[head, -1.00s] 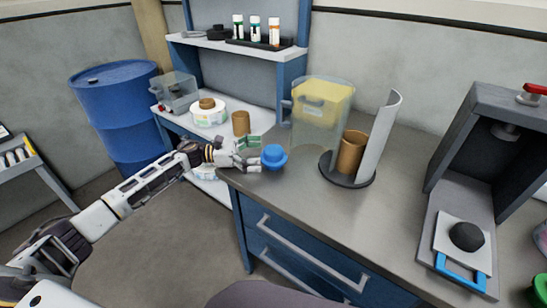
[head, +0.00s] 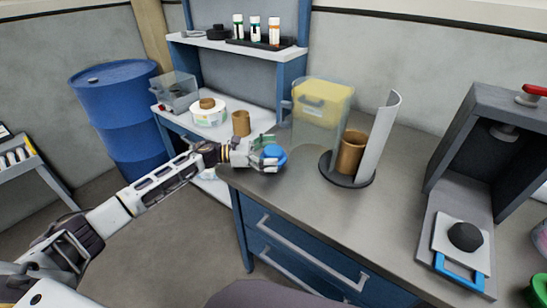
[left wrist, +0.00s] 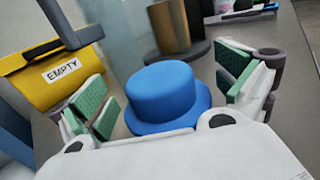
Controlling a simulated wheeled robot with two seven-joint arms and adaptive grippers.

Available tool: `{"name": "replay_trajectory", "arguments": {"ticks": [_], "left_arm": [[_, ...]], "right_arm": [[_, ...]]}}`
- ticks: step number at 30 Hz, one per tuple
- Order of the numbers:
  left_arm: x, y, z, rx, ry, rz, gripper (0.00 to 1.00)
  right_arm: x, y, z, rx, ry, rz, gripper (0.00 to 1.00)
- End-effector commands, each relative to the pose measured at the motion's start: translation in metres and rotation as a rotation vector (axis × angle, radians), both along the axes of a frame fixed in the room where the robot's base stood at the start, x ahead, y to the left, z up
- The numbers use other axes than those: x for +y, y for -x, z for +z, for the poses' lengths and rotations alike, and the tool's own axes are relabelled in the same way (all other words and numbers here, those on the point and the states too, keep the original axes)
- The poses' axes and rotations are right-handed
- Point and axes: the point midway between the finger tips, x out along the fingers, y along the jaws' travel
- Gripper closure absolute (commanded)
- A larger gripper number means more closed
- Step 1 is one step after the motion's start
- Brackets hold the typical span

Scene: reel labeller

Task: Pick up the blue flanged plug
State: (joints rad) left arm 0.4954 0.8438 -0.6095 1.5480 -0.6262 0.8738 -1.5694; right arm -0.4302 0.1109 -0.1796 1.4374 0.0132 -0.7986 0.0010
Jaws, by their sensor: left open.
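The blue flanged plug (head: 272,152) is at the left end of the grey worktop in the head view. In the left wrist view the plug (left wrist: 165,97) shows a round top above a wider flange, and it sits between the green-padded fingers. My left gripper (head: 268,156) is open around the plug, with a finger on either side. In the left wrist view a gap shows between the plug and each finger of the gripper (left wrist: 168,95). The plug's near lower edge is partly hidden by the gripper body. My right gripper is not in view.
A brown cylinder (head: 352,153) and a curved grey panel (head: 379,138) stand on a dark round base (head: 347,178) to the right. A clear container with a yellow box (head: 322,97) is behind. A grey press (head: 478,140) stands far right. The worktop's front middle is clear.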

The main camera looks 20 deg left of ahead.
Motion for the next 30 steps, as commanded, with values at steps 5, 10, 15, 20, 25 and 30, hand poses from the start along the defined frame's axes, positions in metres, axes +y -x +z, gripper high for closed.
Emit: {"name": "replay_trajectory", "arguments": {"ticks": [5, 10, 15, 20, 25, 30], "left_arm": [[0.0003, -0.0001, 0.0001, 0.000, 0.000, 0.000, 0.00], [0.0003, 0.0000, 0.0001, 0.000, 0.000, 0.000, 0.00], [0.0004, -0.0001, 0.0002, 0.000, 0.000, 0.000, 0.17], [0.0004, 0.0000, 0.0002, 0.000, 0.000, 0.000, 0.37], [0.0004, -0.0001, 0.0006, -0.001, 0.001, 0.000, 0.46], [0.0004, -0.0001, 0.0013, -0.001, 0.001, 0.000, 0.46]], "right_arm": [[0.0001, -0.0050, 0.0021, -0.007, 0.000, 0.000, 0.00], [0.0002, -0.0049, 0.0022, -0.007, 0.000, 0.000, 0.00], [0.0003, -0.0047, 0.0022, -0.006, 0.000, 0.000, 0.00], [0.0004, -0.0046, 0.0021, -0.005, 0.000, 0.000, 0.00], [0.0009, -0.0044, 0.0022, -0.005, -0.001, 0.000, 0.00], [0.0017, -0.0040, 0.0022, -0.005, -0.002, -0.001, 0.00]]}}
